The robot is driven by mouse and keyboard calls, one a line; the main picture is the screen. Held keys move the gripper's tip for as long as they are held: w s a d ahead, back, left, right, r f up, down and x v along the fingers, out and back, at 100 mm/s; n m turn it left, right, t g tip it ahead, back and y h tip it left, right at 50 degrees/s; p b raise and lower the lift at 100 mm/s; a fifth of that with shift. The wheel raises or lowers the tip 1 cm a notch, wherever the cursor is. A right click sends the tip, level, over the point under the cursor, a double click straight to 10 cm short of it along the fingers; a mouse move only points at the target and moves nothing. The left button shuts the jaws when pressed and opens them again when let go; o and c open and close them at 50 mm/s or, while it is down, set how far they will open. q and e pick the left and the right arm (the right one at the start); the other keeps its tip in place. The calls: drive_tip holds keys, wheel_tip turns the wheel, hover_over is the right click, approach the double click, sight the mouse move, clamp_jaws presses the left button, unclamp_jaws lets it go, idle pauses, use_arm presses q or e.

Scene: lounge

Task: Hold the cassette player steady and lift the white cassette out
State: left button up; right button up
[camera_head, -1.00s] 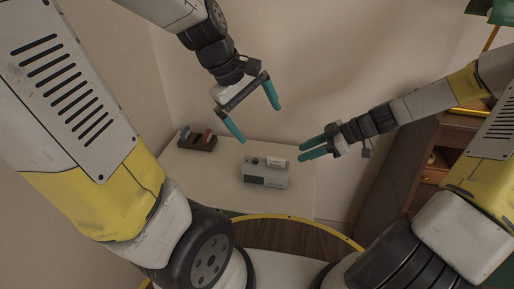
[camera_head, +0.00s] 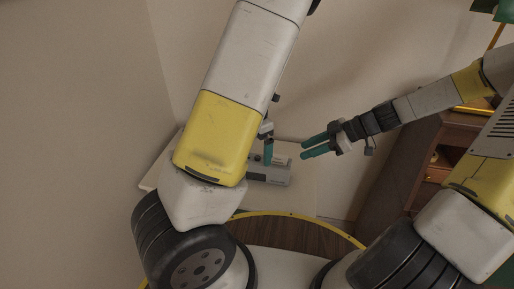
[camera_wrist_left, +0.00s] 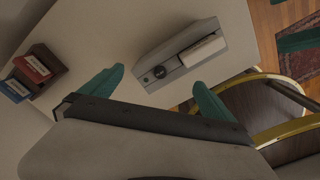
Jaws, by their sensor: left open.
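The grey cassette player (camera_head: 270,175) stands on the white table, partly hidden behind my left arm in the head view. It shows whole in the left wrist view (camera_wrist_left: 175,66), with a dark round knob on top. The white cassette (camera_head: 281,159) sits in its top, and also shows in the left wrist view (camera_wrist_left: 203,50). My left gripper (camera_wrist_left: 155,90) is open, its teal fingers apart near the player's near side, with nothing between them that I can see held. My right gripper (camera_head: 314,146) is open and empty, above and right of the player.
A dark holder (camera_wrist_left: 36,72) with a red and a blue cassette stands on the white table (camera_head: 302,195). A wooden cabinet (camera_head: 400,165) is at the right. A round brown stool or chair with a yellow rim (camera_head: 290,236) is in front of the table.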

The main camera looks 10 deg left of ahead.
sight(257, 158)
use_arm(q)
wheel_tip(257, 158, down, 8)
drive_tip(key=shift+r, duration=0.1)
idle(0.4)
clamp_jaws()
idle(0.4)
idle(0.5)
